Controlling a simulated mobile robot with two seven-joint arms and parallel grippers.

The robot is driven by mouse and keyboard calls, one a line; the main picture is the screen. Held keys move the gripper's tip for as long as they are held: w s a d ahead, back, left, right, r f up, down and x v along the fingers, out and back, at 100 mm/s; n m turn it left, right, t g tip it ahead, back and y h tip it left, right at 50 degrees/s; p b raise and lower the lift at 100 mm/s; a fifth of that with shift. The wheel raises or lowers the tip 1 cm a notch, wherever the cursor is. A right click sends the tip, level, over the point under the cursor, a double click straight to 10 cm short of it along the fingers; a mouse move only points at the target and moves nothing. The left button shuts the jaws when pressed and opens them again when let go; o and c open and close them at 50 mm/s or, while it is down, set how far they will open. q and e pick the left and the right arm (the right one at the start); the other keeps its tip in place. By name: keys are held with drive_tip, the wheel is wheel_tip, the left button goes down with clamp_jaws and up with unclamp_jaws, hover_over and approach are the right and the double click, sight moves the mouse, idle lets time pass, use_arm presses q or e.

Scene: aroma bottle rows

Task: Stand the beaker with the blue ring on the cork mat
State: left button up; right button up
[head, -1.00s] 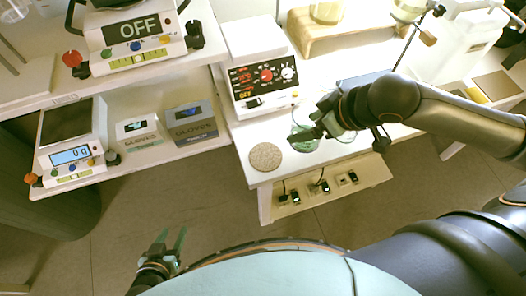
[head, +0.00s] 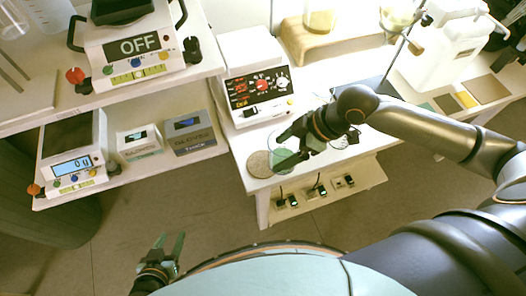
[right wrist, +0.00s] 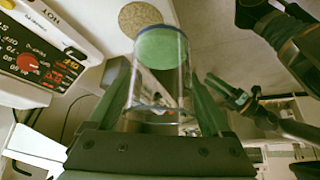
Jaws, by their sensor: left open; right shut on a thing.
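A clear glass beaker (head: 283,159) with green at one end is held by my right gripper (head: 290,142). In the right wrist view the beaker (right wrist: 160,80) stands between the two green fingers of my right gripper (right wrist: 160,95), and a thin blue ring shows around its green end. The round speckled cork mat (head: 257,164) lies at the front left corner of the white table. In the head view the beaker overlaps the mat's right side; I cannot tell its height above it. The mat (right wrist: 139,17) shows beyond the beaker in the wrist view. My left gripper (head: 170,247) is open and empty, away from the table.
A hotplate device (head: 258,90) with red and white knobs stands behind the mat. A shelf unit on the left holds scales (head: 72,165) and glove boxes (head: 190,130). Sockets (head: 315,193) sit below the table's front edge.

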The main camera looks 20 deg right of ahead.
drive_tip(key=w+a+f, duration=0.1)
drive_tip(key=w+f, duration=0.1)
drive_tip(key=w+a+f, duration=0.1)
drive_tip(key=f, duration=0.1)
drive_tip(key=w+a+f, duration=0.1)
drive_tip(key=w+f, duration=0.1)
drive_tip(key=shift+w+b, duration=0.3)
drive_tip(key=shift+w+f, duration=0.15)
drive_tip(key=shift+f, duration=1.7)
drive_tip(key=shift+f, duration=0.1)
drive_tip(key=o, duration=1.3)
drive_tip(key=v, duration=1.2)
drive_tip(key=shift+p, duration=0.4)
